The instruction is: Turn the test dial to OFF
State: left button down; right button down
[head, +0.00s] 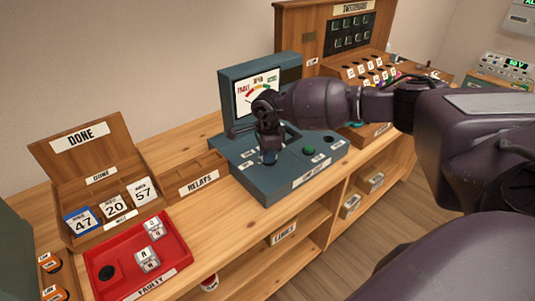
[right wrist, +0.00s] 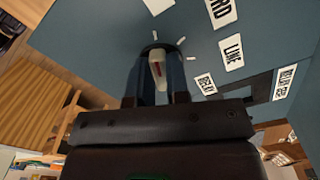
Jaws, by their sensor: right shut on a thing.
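The test dial (right wrist: 157,68) is a dark knob with a pale pointer bar and a red mark, on the blue-grey tester (head: 300,178). White tick marks surround it on the panel. My right gripper (head: 268,150) is over the dial at the left part of the tester's sloped top. In the right wrist view its two fingers (right wrist: 161,88) are on either side of the knob, shut on it. Labels reading LINE (right wrist: 231,48) and RELAY (right wrist: 206,84) are beside the dial. I cannot see an OFF label clearly. My left gripper is not in view.
The tester's upright meter (head: 258,92) stands behind my right gripper. A green button (head: 308,150) is right of the dial. A red FAULTY tray (head: 118,240), the DONE box (head: 82,160) and a RELAYS tray (head: 196,185) are to the left. A switchboard (head: 340,45) stands behind.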

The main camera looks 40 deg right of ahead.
jog(key=c, duration=1.1)
grip_release()
jog(key=shift+r, duration=0.15)
notch_tip(320, 180, up, 11)
jog(key=shift+f+p, duration=0.2)
jog(key=shift+p, duration=0.15)
